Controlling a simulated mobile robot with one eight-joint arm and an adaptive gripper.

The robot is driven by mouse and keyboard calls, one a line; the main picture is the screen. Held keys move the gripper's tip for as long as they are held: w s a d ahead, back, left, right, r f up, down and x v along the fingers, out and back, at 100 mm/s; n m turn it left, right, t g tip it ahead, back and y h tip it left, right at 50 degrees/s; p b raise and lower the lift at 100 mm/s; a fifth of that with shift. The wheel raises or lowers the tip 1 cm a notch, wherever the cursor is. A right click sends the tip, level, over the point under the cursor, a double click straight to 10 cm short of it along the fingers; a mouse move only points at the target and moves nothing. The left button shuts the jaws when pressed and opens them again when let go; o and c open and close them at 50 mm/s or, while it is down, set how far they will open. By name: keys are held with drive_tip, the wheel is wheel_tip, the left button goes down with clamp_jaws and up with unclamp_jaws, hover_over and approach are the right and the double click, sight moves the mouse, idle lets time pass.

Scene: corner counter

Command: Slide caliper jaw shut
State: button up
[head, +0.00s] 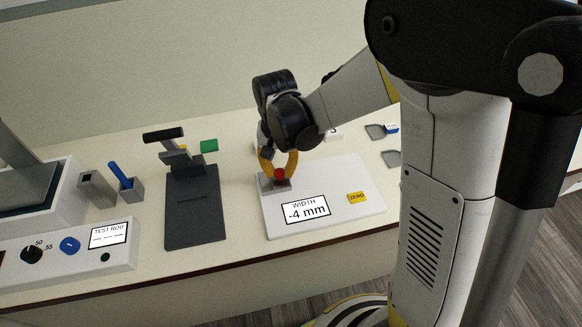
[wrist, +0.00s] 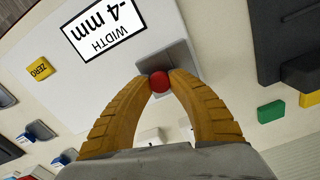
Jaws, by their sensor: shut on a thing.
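The caliper is a white board (head: 350,180) on the counter, with a grey metal jaw block (head: 274,184) at its left end. A red knob (head: 280,174) sits at the grey block. A label on the board (head: 305,209) reads WIDTH -4 mm. My gripper (head: 279,170) reaches down from above, and its yellow fingers are shut on the red knob. In the wrist view, the red knob (wrist: 159,80) is between the fingertips, with the grey block (wrist: 172,58) behind it. The fingers hide part of the block, and I cannot make out any gap between jaws.
A yellow ZERO button (head: 356,197) is on the board's right part. To the left stand a dark press-like device (head: 191,205), a green block (head: 209,146), a grey holder with a blue piece (head: 130,187) and a white TEST ROD panel (head: 70,245). Small grey trays (head: 391,158) lie to the right.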

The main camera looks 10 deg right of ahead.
sight(278, 172)
drive_tip(key=shift+a, duration=0.15)
drive_tip(key=o, duration=0.9)
drive_tip(key=shift+a, duration=0.2)
drive_tip(key=shift+d, duration=0.1)
wheel_tip(278, 172, up, 12)
idle(0.7)
